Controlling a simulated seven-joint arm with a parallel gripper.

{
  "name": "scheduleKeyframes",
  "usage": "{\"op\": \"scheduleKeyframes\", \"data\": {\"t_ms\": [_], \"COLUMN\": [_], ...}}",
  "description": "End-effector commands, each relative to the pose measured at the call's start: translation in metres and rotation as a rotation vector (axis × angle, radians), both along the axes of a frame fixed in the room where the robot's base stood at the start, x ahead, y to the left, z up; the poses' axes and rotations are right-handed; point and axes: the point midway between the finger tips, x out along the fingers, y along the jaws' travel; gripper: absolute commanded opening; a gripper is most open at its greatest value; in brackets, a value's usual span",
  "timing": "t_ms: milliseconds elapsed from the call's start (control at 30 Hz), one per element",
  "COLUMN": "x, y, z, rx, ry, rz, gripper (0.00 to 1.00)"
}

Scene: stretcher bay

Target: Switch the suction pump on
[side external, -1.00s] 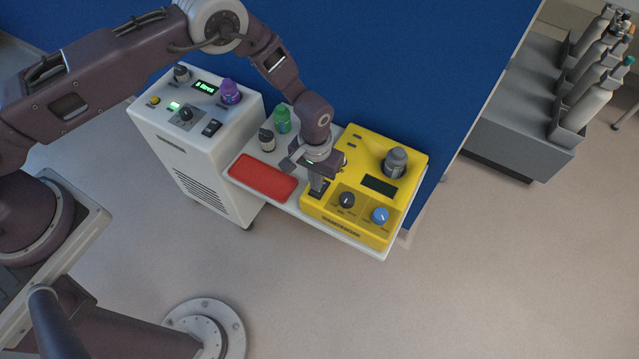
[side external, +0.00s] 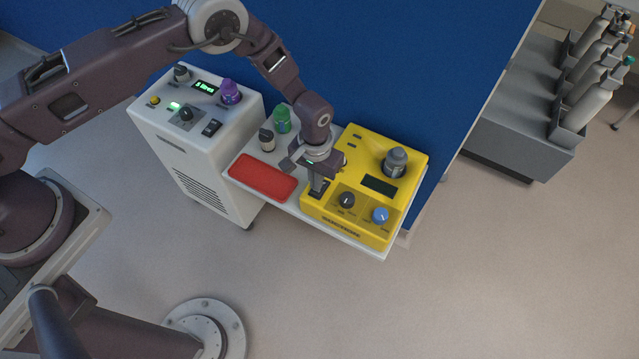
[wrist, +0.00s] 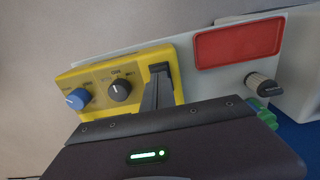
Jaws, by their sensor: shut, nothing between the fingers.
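A yellow unit (side external: 352,217) stands on a white shelf, with a dark display, a black knob (side external: 346,200), a blue knob (side external: 380,215) and a grey knob or cap on top. Its printed label is too small to read surely. A dark rocker switch (side external: 321,190) sits near its left front corner. My gripper (side external: 316,189) is shut and empty, pointing down at this switch; its tips hide part of it, and I cannot tell whether they touch it. In the wrist view the shut fingers (wrist: 157,75) reach over the yellow unit beside the black knob (wrist: 120,90).
A white cabinet (side external: 190,160) with a lit green display, knobs, a dark switch and a purple item on top stands left. A red tray (side external: 263,178), a green-topped bottle (side external: 282,120) and a dark-topped bottle (side external: 267,141) are left of my gripper. A blue panel rises behind.

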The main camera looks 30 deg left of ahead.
Motion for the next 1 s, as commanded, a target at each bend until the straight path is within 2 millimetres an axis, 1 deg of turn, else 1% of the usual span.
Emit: {"op": "scheduleKeyframes", "data": {"t_ms": [367, 1000], "x": [0.0000, 0.0003], "y": [0.0000, -0.0001], "z": [-0.0003, -0.0099], "rx": [0.000, 0.000], "ry": [0.000, 0.000], "rz": [0.000, 0.000], "gripper": [0.00, 0.00]}}
